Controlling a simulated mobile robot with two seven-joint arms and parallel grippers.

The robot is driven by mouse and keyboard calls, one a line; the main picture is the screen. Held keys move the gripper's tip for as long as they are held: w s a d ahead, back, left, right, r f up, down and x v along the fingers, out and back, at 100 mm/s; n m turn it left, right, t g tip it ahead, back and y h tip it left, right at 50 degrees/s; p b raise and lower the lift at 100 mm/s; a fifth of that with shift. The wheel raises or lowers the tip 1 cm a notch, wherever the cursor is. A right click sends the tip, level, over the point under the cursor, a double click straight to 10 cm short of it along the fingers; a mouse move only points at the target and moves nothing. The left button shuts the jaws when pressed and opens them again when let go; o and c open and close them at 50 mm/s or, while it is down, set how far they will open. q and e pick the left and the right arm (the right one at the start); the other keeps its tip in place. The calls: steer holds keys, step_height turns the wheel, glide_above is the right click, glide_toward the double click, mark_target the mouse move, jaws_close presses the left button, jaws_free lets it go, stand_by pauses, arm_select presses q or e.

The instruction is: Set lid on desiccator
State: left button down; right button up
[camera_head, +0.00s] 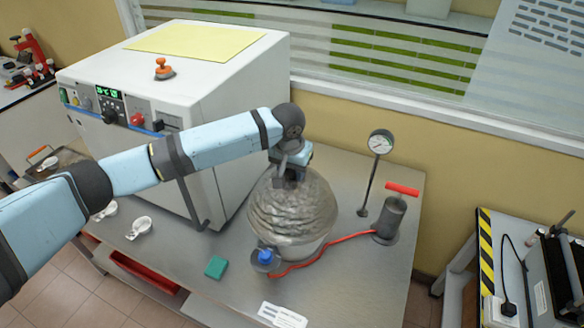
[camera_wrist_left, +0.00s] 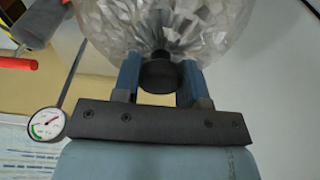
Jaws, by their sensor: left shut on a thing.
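The desiccator lid (camera_head: 290,207) is a clear, glassy dome in the middle of the table in the head view. The desiccator base (camera_head: 300,247) shows just below it; whether the lid rests on it or is slightly apart I cannot tell. My left gripper (camera_head: 290,175) is above the dome, shut on its knob. In the left wrist view, my left gripper (camera_wrist_left: 160,78) has its two blue fingers on either side of the dark lid knob (camera_wrist_left: 160,72), with the faceted dome (camera_wrist_left: 165,25) beyond. My right gripper is not in view.
A blue-capped valve (camera_head: 265,257) joins a red hose to a hand pump (camera_head: 390,218) with a red handle. A gauge (camera_head: 381,143) stands behind. A white oven (camera_head: 175,90) is at left. A green block (camera_head: 216,267) and small white dishes (camera_head: 140,227) lie on the table.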

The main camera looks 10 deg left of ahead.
arm_select(q)
steer(key=c, duration=0.6)
jaws_free()
steer(key=shift+f, duration=0.15)
